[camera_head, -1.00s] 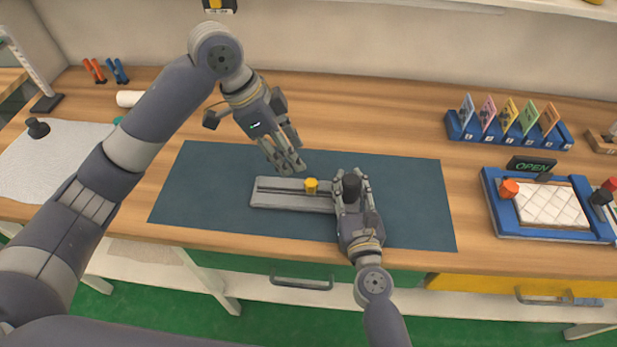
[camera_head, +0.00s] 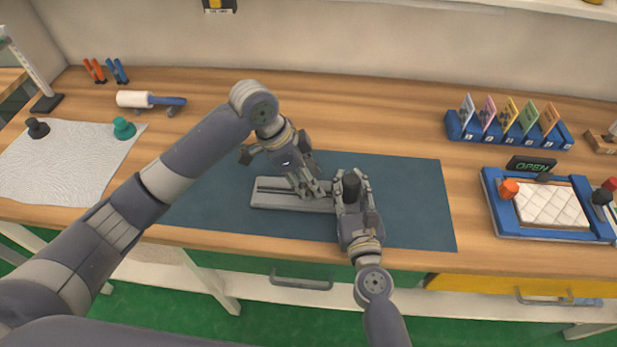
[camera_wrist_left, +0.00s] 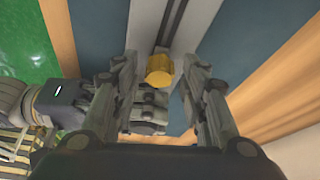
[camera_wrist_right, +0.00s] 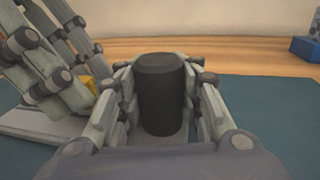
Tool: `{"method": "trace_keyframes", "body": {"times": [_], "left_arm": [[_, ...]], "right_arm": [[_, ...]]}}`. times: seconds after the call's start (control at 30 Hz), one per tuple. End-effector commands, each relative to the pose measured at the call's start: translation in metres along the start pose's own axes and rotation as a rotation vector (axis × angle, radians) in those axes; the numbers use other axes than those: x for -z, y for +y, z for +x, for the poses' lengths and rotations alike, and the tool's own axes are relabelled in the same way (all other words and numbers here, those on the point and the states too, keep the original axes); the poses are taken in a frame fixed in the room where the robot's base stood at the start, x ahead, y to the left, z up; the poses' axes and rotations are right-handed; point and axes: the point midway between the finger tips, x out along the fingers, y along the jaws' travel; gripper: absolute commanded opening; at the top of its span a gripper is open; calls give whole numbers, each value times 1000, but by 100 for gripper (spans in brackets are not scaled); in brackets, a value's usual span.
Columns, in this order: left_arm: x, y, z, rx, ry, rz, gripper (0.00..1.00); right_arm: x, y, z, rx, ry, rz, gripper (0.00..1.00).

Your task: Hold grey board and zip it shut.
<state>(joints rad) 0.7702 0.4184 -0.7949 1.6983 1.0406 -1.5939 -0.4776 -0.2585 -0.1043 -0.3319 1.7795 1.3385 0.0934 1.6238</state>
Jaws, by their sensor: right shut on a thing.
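The grey board (camera_head: 268,203) lies on a dark blue mat, with a dark slot along its length. My right gripper (camera_head: 352,178) is shut on the black handle (camera_wrist_right: 160,95) at the board's right end. My left gripper (camera_head: 316,192) is open over the board, just left of the right gripper. In the left wrist view the yellow zip knob (camera_wrist_left: 160,69) stands between the left gripper's spread fingers, with gaps visible. A bit of the knob shows behind the left fingers in the right wrist view (camera_wrist_right: 90,85). The left gripper hides it in the head view.
The dark blue mat (camera_head: 420,210) has free room around the board. A blue tray with a white quilted pad (camera_head: 550,205) lies at right, below a blue card rack (camera_head: 510,132). A white sheet (camera_head: 60,165) and a roller (camera_head: 135,99) are at left.

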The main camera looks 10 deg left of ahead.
Motion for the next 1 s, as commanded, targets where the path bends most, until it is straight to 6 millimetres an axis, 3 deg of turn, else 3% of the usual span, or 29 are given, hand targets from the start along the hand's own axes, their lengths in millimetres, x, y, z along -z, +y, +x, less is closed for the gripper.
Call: {"method": "trace_keyframes", "body": {"times": [0.03,0.13,0.17,0.4,0.8,1.0], "left_arm": [[0,0,0,0,0,0,25],[0,0,0,0,0,0,3],[0,0,0,0,0,0,0],[-7,-2,-3,1,-1,-3,0],[-89,-20,-36,2,-5,-7,0],[-104,-23,-43,2,-1,-2,0]], "right_arm": [[-2,0,0,0,-3,2,0],[-2,0,0,0,-3,2,0],[-2,0,0,0,-3,2,0],[-2,0,0,0,-3,2,0],[-1,-1,0,2,-2,3,0],[-1,-1,0,2,-2,2,0]]}}
